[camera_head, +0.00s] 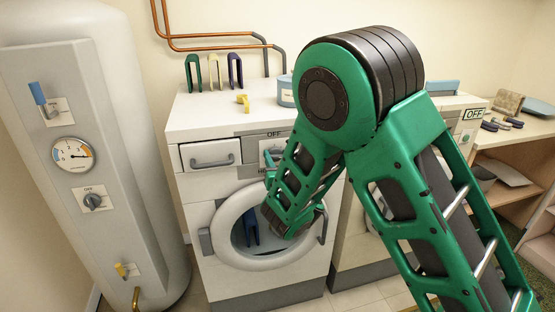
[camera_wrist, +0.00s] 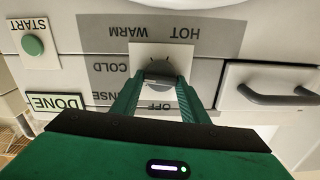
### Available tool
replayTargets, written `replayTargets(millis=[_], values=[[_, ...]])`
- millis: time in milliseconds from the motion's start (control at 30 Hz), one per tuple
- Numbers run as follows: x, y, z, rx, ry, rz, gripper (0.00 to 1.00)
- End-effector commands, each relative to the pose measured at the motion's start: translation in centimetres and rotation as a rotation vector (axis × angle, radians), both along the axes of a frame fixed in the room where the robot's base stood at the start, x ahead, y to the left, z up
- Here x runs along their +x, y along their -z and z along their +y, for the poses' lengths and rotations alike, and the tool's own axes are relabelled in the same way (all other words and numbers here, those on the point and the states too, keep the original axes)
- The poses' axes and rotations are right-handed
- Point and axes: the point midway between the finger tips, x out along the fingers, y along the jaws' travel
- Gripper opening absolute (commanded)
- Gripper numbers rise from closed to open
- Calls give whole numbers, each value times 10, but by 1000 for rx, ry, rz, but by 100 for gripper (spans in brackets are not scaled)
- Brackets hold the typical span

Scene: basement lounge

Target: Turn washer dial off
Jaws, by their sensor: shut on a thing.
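The washer (camera_head: 195,125) is a white front-loading machine in the middle of the head view. The wrist view shows the panel upside down. My gripper (camera_wrist: 157,83) has its two green fingers closed on the dial's grip from either side. The dial's exact pointing is hard to read. In the head view my arm crosses the washer front and hides the dial and fingertips.
Beside the dial are a drawer handle (camera_wrist: 278,96), a green START button (camera_wrist: 33,45) and a DONE sign (camera_wrist: 56,103). The round washer door (camera_head: 222,255) lies below. A grey tank (camera_head: 110,150) stands left.

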Motion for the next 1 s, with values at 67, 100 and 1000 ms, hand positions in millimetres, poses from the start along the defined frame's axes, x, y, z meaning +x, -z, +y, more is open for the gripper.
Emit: replayTargets(millis=[67,100,1000], values=[[0,1,-1,-40,3,-9,18],[0,1,-1,-64,3,-16,18],[-1,3,1,-862,2,-244,18]])
